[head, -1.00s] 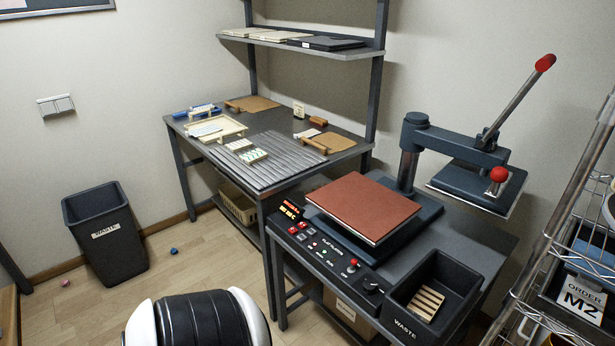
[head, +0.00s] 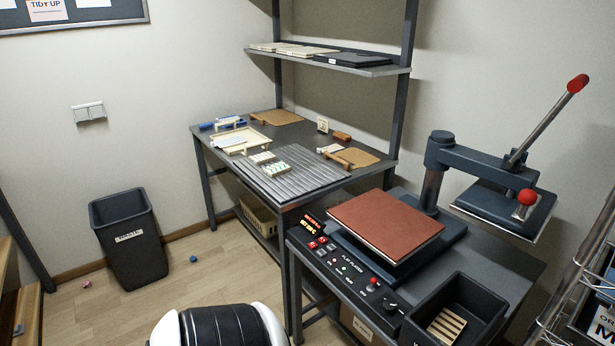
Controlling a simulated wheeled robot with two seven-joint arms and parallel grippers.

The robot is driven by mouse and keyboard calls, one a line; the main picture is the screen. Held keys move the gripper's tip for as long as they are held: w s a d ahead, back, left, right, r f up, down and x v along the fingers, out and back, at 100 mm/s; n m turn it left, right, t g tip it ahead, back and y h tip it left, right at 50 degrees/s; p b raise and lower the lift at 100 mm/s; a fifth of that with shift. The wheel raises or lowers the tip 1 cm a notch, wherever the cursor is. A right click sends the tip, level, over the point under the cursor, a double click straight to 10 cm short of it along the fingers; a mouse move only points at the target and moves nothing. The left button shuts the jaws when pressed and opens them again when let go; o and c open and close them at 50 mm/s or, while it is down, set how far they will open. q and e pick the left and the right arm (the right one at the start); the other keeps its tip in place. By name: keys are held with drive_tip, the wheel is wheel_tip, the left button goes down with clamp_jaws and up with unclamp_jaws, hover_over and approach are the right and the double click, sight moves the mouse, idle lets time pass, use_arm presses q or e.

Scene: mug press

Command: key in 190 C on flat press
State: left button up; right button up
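The flat press stands on the right-hand table with its red-brown lower pad (head: 386,226) bare. Its upper plate (head: 503,208) is swung out to the right, and its lever with a red knob (head: 577,84) points up. The control panel (head: 345,268) runs along the press's front left side. It has a small lit display (head: 310,222) with orange and yellow characters too small to read, red buttons (head: 317,243), small indicator lights, a red-tipped switch (head: 372,285) and a dark knob (head: 390,305). Neither of my grippers is in view.
A black bin with a wooden slatted piece (head: 447,326) sits at the table's front right. A metal rack (head: 577,275) stands at the right edge. A second table with a ribbed mat (head: 300,178) is behind left. A waste bin (head: 130,240) stands on the floor left.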

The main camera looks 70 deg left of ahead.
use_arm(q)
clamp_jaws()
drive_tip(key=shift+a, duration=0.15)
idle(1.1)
